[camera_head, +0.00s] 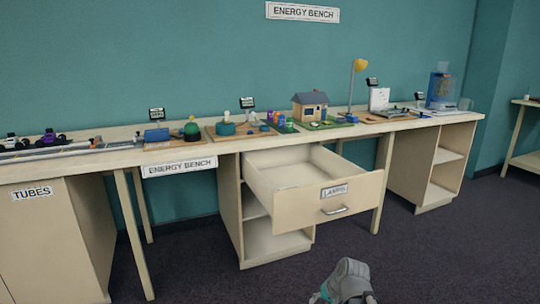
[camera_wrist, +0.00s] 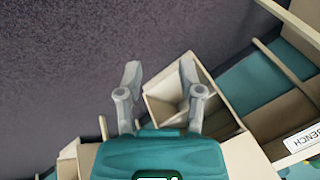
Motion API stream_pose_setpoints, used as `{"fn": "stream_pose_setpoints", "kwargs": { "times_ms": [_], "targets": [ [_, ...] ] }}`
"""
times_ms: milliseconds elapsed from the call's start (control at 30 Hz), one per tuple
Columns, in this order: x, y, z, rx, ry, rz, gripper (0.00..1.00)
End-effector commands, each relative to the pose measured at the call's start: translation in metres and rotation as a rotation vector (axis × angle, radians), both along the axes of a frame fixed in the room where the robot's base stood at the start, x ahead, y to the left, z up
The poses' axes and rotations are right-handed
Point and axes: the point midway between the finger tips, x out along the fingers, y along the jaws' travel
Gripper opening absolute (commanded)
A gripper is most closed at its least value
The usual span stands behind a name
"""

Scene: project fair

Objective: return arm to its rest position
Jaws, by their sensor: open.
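My gripper (camera_wrist: 159,78) shows in the wrist view with its two grey fingers spread apart and nothing between them. Its teal body fills the bottom of that view. The fingers point over the dark floor, and the right finger overlaps the view of the open drawer. In the head view, a grey and teal part of my arm shows at the bottom edge, in front of the bench; the fingers cannot be made out there.
The drawer labelled LAMPS (camera_head: 290,212) stands pulled out from the long bench (camera_head: 225,146); it also shows in the wrist view (camera_wrist: 158,112). Models, a house (camera_head: 310,106) and a yellow lamp (camera_head: 360,66) stand on the bench. The dark carpet (camera_head: 440,255) at right is clear.

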Motion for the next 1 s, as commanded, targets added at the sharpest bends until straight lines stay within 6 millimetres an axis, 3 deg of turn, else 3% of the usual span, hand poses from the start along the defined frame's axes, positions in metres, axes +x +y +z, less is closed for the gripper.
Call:
{"fn": "stream_pose_setpoints", "kwargs": {
  "times_ms": [200, 533, 1000],
  "targets": [
    [-0.037, -0.006, -0.013, -0.177, 0.121, 0.108, 0.48],
    [-0.071, -0.018, -0.017, -0.352, 0.247, 0.194, 0.48],
    [-0.07, -0.018, 0.031, -0.354, 0.248, 0.194, 0.48]
  ]
}}
